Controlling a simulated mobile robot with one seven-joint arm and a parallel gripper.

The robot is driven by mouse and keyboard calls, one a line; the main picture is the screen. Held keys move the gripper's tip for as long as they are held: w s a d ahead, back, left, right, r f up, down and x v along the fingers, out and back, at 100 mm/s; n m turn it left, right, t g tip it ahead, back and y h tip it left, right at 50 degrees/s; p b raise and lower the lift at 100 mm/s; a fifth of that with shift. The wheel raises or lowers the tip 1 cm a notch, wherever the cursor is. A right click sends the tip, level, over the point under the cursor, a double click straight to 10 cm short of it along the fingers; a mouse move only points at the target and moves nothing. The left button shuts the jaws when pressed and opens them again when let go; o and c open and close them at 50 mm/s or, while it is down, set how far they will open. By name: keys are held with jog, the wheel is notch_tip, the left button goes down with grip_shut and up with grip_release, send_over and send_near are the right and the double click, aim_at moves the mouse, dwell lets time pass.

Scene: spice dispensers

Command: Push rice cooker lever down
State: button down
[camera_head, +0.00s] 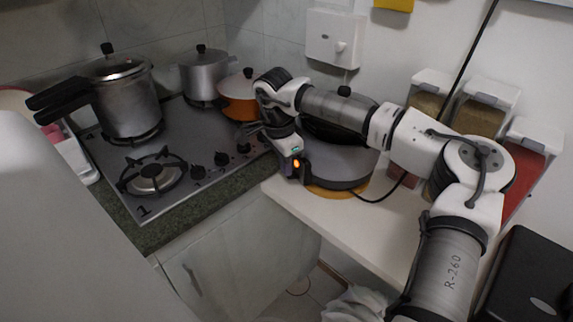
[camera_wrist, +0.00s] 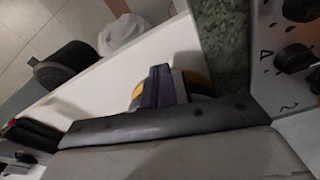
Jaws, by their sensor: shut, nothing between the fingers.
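The rice cooker (camera_head: 342,165) is a round grey pot with a black lid, on the pale shelf right of the stove. A dark panel at its front left shows an orange light beside my gripper (camera_head: 292,150). My gripper is shut and empty, at the cooker's front left; its fingertips are hard to make out. The wrist view shows a dark purple block (camera_wrist: 158,86) that looks like the cooker's front panel, with yellow mat on both sides. Below it are a dark band and a grey surface; I cannot tell what they belong to. I cannot make out the lever or any contact.
A stove (camera_head: 192,135) with a pressure cooker (camera_head: 128,105), a steel pot (camera_head: 203,75) and an orange pot (camera_head: 238,100) is on the left. Dispensers (camera_head: 480,105) line the wall at right. The shelf's front strip (camera_head: 310,210) is clear. A black cord (camera_head: 385,192) lies beside the cooker.

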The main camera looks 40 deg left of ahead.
jog(key=shift+s+f, duration=0.1)
jog(key=shift+f, duration=0.05)
jog(key=shift+s+a+f+b, duration=0.25)
jog(key=shift+s+f+b, duration=0.4)
jog(key=shift+b, duration=0.4)
jog(key=shift+w, duration=0.1)
jog(key=shift+w+d+r+p, duration=0.25)
jog(key=shift+w+r+p, duration=0.2)
jog(key=shift+w, duration=0.2)
jog(key=shift+f, duration=0.1)
